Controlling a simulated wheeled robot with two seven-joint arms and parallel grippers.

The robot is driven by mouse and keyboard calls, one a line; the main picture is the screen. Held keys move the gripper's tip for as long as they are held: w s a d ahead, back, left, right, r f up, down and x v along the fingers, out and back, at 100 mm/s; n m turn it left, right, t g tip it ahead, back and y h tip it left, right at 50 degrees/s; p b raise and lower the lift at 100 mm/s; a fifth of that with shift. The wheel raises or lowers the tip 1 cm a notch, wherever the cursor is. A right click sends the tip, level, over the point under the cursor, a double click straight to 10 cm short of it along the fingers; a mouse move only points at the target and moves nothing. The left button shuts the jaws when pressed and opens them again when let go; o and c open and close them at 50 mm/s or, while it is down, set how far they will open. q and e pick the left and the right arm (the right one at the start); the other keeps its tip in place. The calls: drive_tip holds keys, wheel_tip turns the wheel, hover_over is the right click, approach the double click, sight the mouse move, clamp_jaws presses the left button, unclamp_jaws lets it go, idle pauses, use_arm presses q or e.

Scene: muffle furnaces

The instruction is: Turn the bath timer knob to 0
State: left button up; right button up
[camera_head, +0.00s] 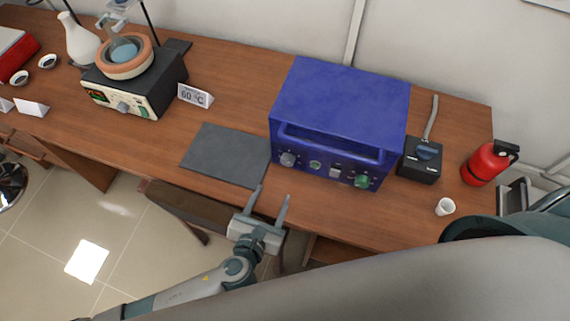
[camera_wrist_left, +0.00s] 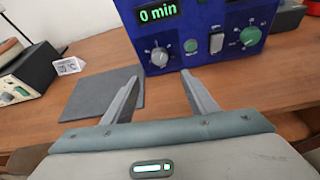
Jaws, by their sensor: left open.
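The blue box (camera_head: 340,95) stands on the table with a row of controls along its lower front. A grey dial knob (camera_head: 288,159) is at the left of that row; it also shows in the left wrist view (camera_wrist_left: 160,56), below a green display reading 0 min (camera_wrist_left: 158,11). I take this to be the timer knob; its exact pointer angle is too small to read. A green knob (camera_head: 362,181) is at the right. My left gripper (camera_head: 273,192) is open and empty in front of the knob, apart from it. My right gripper is not in view.
A dark mat (camera_head: 225,153) lies left of the box. A black switch box (camera_head: 420,160), a red extinguisher (camera_head: 483,163) and a white cup (camera_head: 445,206) stand to the right. A heating unit (camera_head: 135,85) and a 60 °C card (camera_head: 195,95) stand left.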

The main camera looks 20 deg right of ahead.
sight(286, 163)
use_arm(q)
drive_tip(key=p+x, duration=0.2)
drive_tip(key=x, duration=1.1)
drive_tip(key=shift+x, duration=0.9)
drive_tip(key=c, duration=1.1)
